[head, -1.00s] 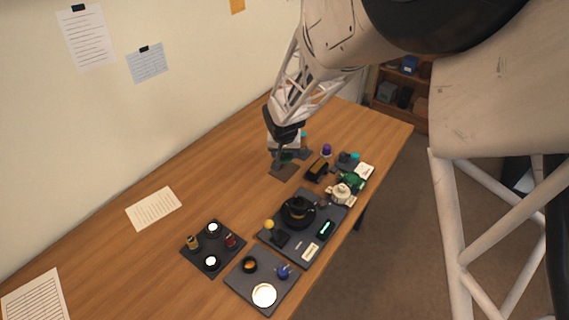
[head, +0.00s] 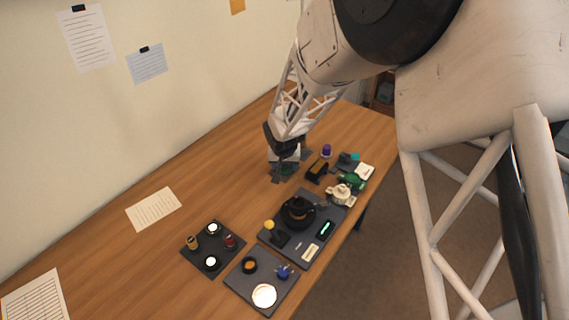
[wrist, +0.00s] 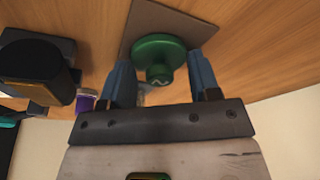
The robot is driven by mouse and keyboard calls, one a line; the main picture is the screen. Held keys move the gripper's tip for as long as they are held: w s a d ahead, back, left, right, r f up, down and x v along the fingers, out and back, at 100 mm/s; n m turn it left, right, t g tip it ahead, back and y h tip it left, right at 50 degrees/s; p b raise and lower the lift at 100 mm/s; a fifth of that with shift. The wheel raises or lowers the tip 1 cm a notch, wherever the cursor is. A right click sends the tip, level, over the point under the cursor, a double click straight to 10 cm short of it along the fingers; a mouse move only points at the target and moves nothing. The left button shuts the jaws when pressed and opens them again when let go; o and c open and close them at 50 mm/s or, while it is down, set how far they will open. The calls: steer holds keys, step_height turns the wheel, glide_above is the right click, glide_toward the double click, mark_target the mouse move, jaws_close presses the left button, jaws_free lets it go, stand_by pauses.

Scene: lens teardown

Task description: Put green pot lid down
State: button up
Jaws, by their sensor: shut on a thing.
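The green pot lid (wrist: 157,48) is round with a knob that faces the wrist camera. My gripper (wrist: 160,75) is shut on it, with a blue-grey finger on each side of the knob. In the wrist view the lid lies over a grey-brown square mat (wrist: 150,17); I cannot tell whether it touches the mat. In the head view my gripper (head: 284,170) is over this mat at the back of the table, and the lid is mostly hidden by the fingers.
A black block-shaped item (head: 317,169) and a purple-capped item (head: 326,151) stand to the right. A green object (head: 352,182) and a white pot (head: 341,194) are further right. A dark tray (head: 310,250) holds a black ring-shaped part. The table left of the mat is clear.

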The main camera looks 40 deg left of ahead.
steer(key=shift+f, duration=0.2)
steer(key=o, duration=0.9)
steer(key=shift+r, duration=0.1)
steer(key=v, duration=1.2)
steer(key=shift+r, duration=0.1)
stand_by(0.6)
